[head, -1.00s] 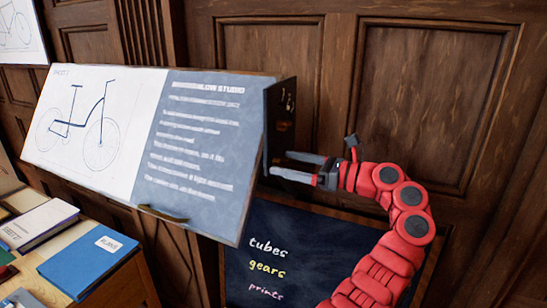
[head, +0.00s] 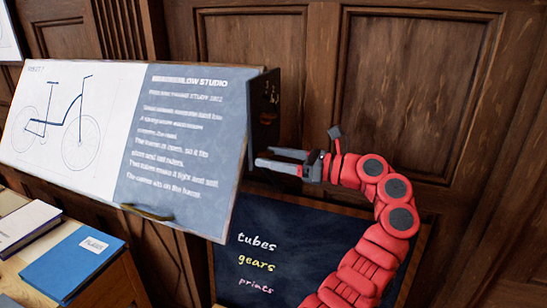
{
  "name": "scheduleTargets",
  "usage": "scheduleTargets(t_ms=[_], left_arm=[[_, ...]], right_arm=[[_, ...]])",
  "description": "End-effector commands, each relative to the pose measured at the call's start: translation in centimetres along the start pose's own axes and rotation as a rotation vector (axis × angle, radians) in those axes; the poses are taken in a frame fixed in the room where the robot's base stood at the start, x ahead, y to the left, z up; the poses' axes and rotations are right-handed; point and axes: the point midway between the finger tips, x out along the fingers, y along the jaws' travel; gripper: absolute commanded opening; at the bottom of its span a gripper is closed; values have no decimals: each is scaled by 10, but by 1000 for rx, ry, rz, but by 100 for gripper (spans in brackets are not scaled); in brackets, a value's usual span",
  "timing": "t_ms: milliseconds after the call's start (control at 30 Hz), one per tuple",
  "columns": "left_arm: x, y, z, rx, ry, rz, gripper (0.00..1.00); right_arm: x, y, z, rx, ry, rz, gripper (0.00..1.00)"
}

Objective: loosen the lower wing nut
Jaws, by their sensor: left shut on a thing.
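My left gripper (head: 264,158) is at the right side of the tilted drafting board (head: 190,145), beside the lower part of the dark side plate (head: 265,108). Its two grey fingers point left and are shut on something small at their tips. From its place this is the lower wing nut, but the nut itself is hidden by the fingers and the board's edge. Small metal fittings show higher on the side plate; I cannot make out an upper wing nut clearly. My right gripper is not in view.
A chalkboard (head: 270,255) with written words stands below the board, close under my arm. A desk with a blue folder (head: 75,262) and a white book (head: 25,225) is at lower left. Wooden panelling (head: 420,90) closes off the back.

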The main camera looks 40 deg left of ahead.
Motion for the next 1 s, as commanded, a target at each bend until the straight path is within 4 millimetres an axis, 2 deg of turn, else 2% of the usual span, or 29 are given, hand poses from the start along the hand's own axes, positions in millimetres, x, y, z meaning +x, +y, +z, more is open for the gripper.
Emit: scheduleTargets(t_ms=[267, 467, 1000], left_arm=[[1, 0, 0, -28, -1, 2, 12], [0, 0, -1, -119, -1, 1, 12], [0, 1, -3, -600, -2, 0, 12]], right_arm=[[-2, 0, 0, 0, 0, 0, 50], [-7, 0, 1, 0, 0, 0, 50], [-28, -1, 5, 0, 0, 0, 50]])
